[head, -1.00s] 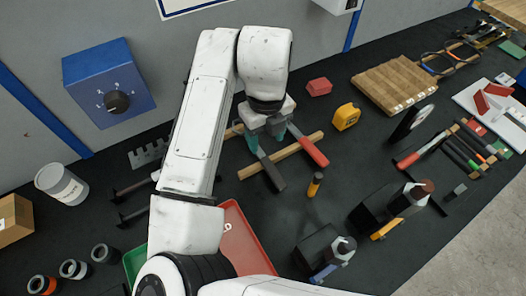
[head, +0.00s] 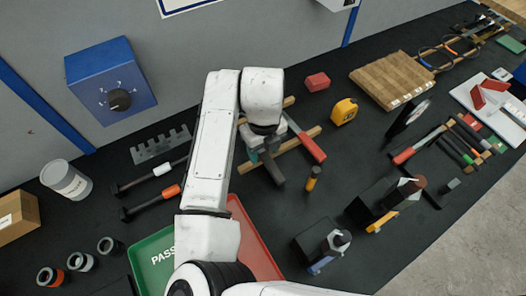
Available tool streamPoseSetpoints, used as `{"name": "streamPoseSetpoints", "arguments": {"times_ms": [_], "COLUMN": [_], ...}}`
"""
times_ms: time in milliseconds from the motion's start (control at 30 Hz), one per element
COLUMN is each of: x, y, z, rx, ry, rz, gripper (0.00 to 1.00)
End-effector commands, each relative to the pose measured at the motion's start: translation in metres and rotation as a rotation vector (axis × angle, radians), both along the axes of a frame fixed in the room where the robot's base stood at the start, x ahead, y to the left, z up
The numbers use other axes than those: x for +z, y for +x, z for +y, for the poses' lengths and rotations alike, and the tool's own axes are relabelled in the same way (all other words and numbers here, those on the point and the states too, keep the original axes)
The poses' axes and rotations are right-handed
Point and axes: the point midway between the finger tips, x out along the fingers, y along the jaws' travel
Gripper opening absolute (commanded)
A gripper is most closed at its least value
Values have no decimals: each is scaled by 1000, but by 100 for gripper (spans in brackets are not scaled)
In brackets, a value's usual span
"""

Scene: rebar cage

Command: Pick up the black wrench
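A dark tool (head: 273,174), which looks like the black wrench, lies across two wooden rails with its near end pointing down the picture. Its far end is hidden under my gripper. A red-handled tool (head: 309,147) lies across the same rails just to its right. My gripper (head: 259,154) is pointed down over the far part of the dark tool, close to it or touching. A teal finger pad shows at its left side. The arm hides most of the fingers, so I cannot tell whether they are closed on the tool.
A small yellow-and-black tool (head: 313,178) stands right of the rails. A yellow tape measure (head: 344,111) and a red block (head: 317,82) lie beyond. Green (head: 147,252) and red (head: 262,263) trays lie in front. Two banded black tools (head: 150,203) lie left of my arm.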

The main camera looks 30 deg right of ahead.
Motion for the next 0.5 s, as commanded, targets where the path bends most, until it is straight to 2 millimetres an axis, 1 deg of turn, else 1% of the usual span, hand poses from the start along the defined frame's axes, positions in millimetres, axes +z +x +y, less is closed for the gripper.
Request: {"name": "streamPoseSetpoints", "arguments": {"times_ms": [33,67,500], "x": [0,0,1], "y": [0,0,0], "z": [0,0,0], "rx": [0,0,0], "ry": [0,0,0], "rz": [0,0,0], "gripper": [48,45,3]}}
